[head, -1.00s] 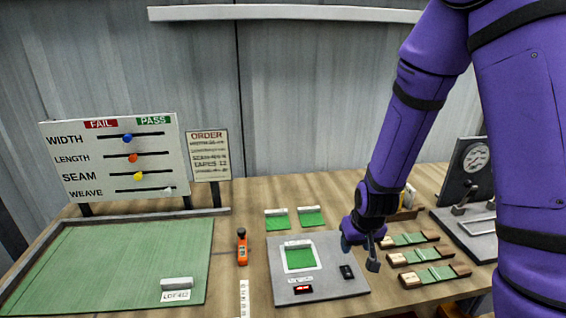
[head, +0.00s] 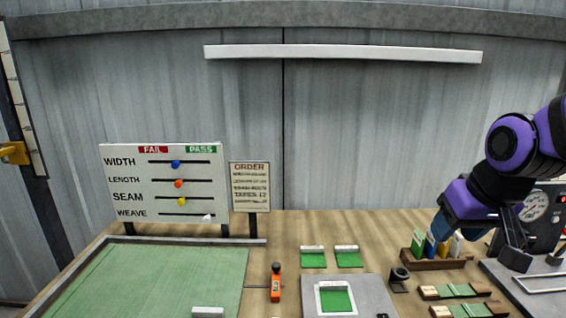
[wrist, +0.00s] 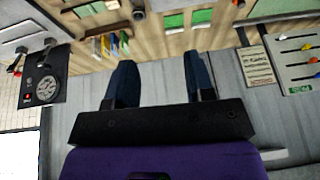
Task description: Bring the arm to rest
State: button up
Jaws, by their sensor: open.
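My purple arm reaches in from the right in the head view. My gripper (head: 477,240) is raised above the right part of the table, in front of the wall and near a small wooden holder. In the wrist view my gripper (wrist: 158,80) shows two dark blue fingers standing well apart. Nothing shows between the fingers, so it is open and empty.
A FAIL/PASS board (head: 165,185) and an order sign (head: 249,187) stand at the back left. A green mat (head: 150,285), an orange tool (head: 276,283), a grey plate (head: 375,292), a wooden holder (head: 438,264) and a dial device (head: 536,207) are on the table.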

jog(key=s+d+r, duration=0.1)
jog(key=s+r, duration=0.6)
jog(key=s, duration=0.3)
jog(key=shift+s+d+t+h, duration=0.25)
jog(key=shift+d+t+h, duration=0.05)
jog(key=shift+h, duration=0.1)
